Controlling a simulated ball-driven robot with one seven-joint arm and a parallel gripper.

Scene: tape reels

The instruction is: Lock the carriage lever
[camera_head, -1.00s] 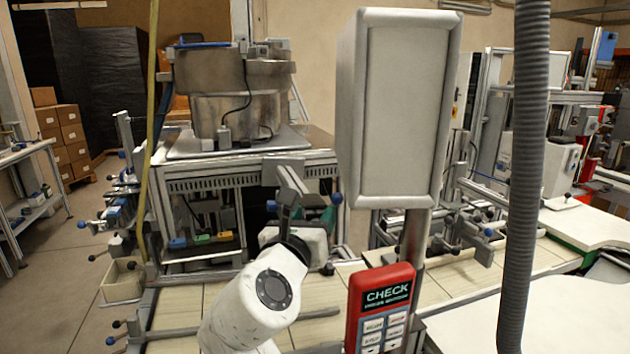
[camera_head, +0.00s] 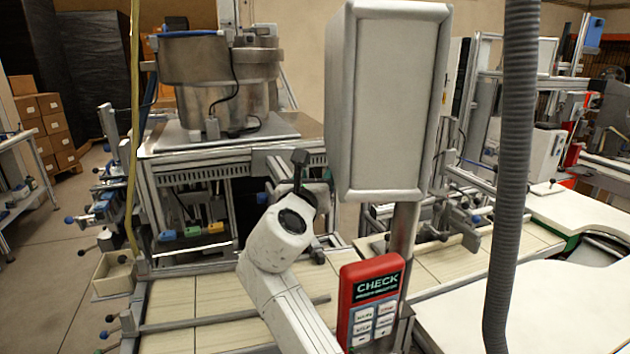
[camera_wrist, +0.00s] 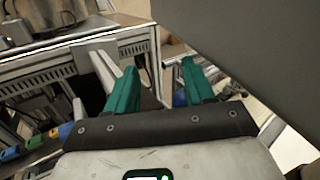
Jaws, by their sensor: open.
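My gripper (camera_wrist: 158,88) shows in the wrist view with its two teal fingers apart and nothing held between them. In the head view my arm's white wrist hides most of it. I cannot tell for sure which part is the carriage lever. Several levers with blue or black ball knobs (camera_head: 97,207) stick out at the left side of the feeder machine, and more are on the rail fixture (camera_head: 462,222) at right. My gripper is apart from both groups. A light grey bar (camera_wrist: 97,62) lies just left of the fingers in the wrist view.
A steel bowl feeder (camera_head: 215,85) stands on the machine frame behind my arm. A large grey box (camera_head: 390,100) on a post and a red CHECK panel (camera_head: 371,300) stand close at right. A grey hose (camera_head: 515,150) hangs farther right. The tiled bench (camera_head: 180,300) is mostly bare.

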